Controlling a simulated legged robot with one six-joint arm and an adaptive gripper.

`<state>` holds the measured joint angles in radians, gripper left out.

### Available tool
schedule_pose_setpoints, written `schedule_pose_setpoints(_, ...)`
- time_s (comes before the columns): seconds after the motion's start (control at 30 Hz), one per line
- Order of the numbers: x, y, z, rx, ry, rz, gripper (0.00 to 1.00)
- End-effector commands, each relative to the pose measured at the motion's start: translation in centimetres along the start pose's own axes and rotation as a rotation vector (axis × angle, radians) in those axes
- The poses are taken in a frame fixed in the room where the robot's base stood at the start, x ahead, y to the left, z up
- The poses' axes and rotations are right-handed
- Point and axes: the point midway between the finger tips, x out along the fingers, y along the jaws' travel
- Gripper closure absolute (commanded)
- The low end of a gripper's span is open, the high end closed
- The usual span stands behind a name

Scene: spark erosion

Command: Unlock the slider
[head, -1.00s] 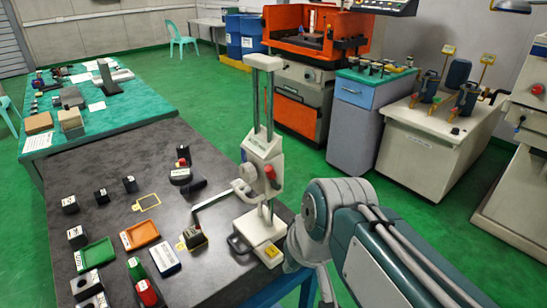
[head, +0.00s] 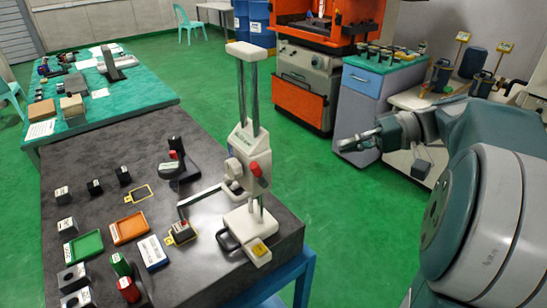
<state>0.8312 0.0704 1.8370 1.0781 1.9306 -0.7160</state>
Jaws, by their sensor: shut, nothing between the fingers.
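A white height gauge stands upright on the corner of the dark table, on a white base (head: 252,222). Its white slider (head: 249,146) sits on two vertical columns, partway up. The slider has a red knob (head: 256,169) on its right and a pale round knob (head: 232,168) on its left. My gripper (head: 345,143) is shut and empty. In the picture it is right of the slider, beyond the table's edge, with its fingers pointing left. It is clearly apart from the gauge. The lock's exact position cannot be told.
The dark table (head: 95,160) holds small labelled blocks, a green tray (head: 84,246), an orange tray (head: 129,228) and a yellow-framed block (head: 181,231) by the gauge's arm. An orange machine (head: 310,75) and a grey cabinet (head: 365,108) stand behind. Green floor lies between.

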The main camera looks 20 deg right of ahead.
Motion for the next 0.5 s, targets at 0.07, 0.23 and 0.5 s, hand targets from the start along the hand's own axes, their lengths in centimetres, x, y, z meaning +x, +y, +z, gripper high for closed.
schedule_pose_setpoints(0.07,-0.1,-0.1,-0.1,-0.007,0.004,-0.007,1.00)
schedule_pose_setpoints(0.23,0.1,-0.2,0.0,-0.006,0.003,-0.005,1.00)
schedule_pose_setpoints(0.5,1.5,-0.1,-0.1,-0.005,0.000,-0.006,1.00)
